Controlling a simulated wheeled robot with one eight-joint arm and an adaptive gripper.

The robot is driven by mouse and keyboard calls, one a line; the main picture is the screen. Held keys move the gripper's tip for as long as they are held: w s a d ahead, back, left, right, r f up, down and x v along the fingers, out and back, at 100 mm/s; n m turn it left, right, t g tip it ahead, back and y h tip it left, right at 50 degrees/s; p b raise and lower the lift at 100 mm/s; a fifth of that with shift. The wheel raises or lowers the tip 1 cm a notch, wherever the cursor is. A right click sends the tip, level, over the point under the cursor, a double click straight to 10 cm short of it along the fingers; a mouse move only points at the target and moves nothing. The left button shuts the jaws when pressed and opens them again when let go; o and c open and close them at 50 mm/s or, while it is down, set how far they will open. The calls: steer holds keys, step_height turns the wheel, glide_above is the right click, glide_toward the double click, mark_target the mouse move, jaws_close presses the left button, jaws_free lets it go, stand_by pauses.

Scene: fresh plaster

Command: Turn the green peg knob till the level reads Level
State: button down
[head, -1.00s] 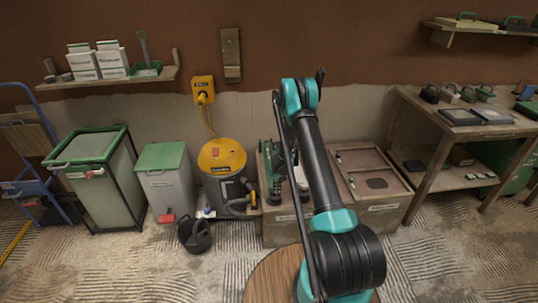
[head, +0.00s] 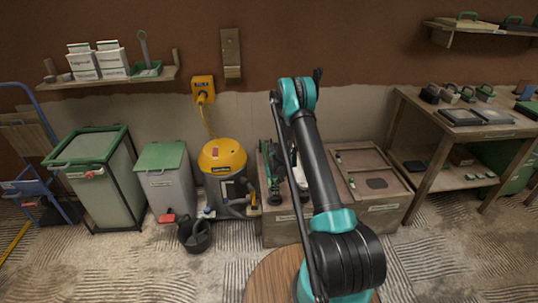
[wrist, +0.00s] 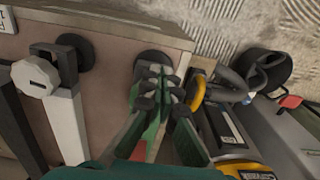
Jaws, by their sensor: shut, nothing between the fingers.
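My gripper (wrist: 163,92) shows in the wrist view with its dark fingers together, holding nothing. It sits over a green part (wrist: 159,73), which may be the green peg knob or its lever; the fingers cover most of it, so I cannot tell whether they touch. A round black disc (wrist: 152,58) shows just beyond the fingertips. To the left is a pale lever (wrist: 67,124) with a white faceted knob (wrist: 37,77). In the head view the green fixture (head: 269,160) stands at the left of the low wooden bench, partly behind my arm. No level reading is legible.
The yellow vacuum (head: 222,157) and a black bucket (head: 194,235) stand left of the low bench (head: 283,233). A shallow wooden tray (head: 393,190) lies on its right side. A work table (head: 425,190) stands at the right. Open floor lies in front.

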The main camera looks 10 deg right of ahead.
step_height(320, 180, up, 6)
stand_by(0.6)
steer(key=shift+s, duration=0.1)
steer(key=s+d+r+t, duration=0.1)
steer(key=s+r, duration=0.6)
steer(key=r, duration=0.4)
steer(key=s+d+r+t, duration=0.1)
steer(key=s+d+r, duration=0.1)
steer(key=s+r, duration=0.7)
steer(key=s+r+t, duration=0.1)
steer(key=s+r, duration=0.2)
steer(key=s, duration=0.7)
steer(key=s+d+r+t, duration=0.1)
steer(key=s+r, duration=0.2)
steer(key=s, duration=0.8)
steer(key=shift+d+r, duration=0.3)
steer(key=shift+r, duration=0.1)
